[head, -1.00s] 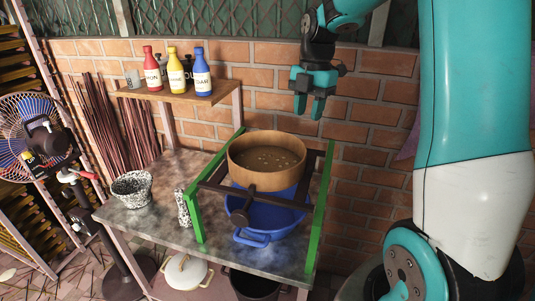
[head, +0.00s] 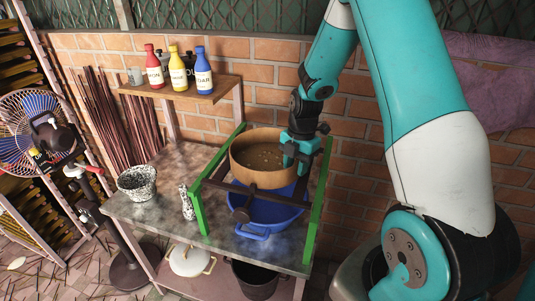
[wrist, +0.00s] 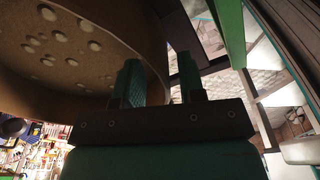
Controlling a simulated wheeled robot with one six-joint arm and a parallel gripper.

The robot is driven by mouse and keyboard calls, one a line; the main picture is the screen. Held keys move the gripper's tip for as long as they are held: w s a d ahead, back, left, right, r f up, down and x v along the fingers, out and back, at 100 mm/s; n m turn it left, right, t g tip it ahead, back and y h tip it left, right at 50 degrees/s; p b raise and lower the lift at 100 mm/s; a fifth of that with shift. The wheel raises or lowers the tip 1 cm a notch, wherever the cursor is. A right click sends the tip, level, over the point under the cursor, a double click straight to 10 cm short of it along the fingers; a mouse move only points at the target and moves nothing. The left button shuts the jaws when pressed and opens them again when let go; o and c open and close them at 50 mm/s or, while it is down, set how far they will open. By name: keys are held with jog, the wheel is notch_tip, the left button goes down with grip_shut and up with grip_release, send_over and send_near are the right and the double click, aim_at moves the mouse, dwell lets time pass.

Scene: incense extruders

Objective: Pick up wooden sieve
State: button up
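The wooden sieve (head: 258,177) is a round, light-brown ring with a speckled inside. It rests on a dark frame with green side bars, above a blue basin (head: 268,215). My gripper (head: 296,166) points down at the sieve's right rim. In the wrist view the sieve (wrist: 62,75) fills the upper left. The fingers of my gripper (wrist: 160,85) are apart there, with the sieve's wall edge between them: one finger on the inner side, the other outside. I see a gap beside the wall; contact is unclear.
Green bars (head: 316,215) flank the sieve. A speckled bowl (head: 137,184) and a speckled shaker (head: 187,203) stand to the left on the table (head: 160,220). A shelf (head: 185,92) with bottles hangs on the brick wall behind. A fan (head: 38,135) stands far left.

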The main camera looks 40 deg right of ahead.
jog(key=shift+f, duration=0.6)
grip_shut()
jog(key=shift+r, duration=0.1)
